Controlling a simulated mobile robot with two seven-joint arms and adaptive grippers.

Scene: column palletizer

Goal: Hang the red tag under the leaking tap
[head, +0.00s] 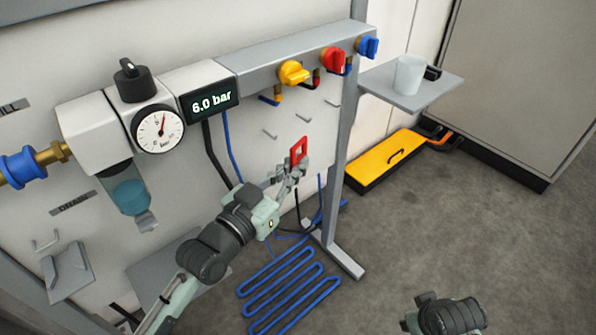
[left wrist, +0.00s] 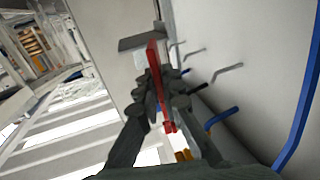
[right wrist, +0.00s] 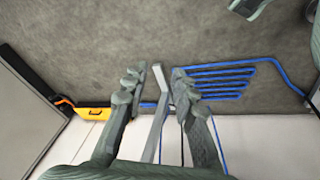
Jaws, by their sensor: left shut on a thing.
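The red tag (head: 299,150) is a small red frame with an opening, held upright in my left gripper (head: 289,172). In the left wrist view the red tag (left wrist: 153,60) stands between the closed fingers, apart from the hooks. A yellow tap (head: 293,73), a red tap (head: 333,60) and a blue tap (head: 368,47) sit on the grey manifold, above the tag. Bare hooks (head: 269,133) stick out of the panel below them. I cannot tell which tap leaks. My right gripper (right wrist: 157,78) is open and empty, with its fingers apart, over the floor.
A grey post (head: 349,120) and a shelf (head: 412,85) with a cup (head: 409,75) stand right. A yellow case (head: 385,160) and blue hose (head: 285,290) lie on the floor.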

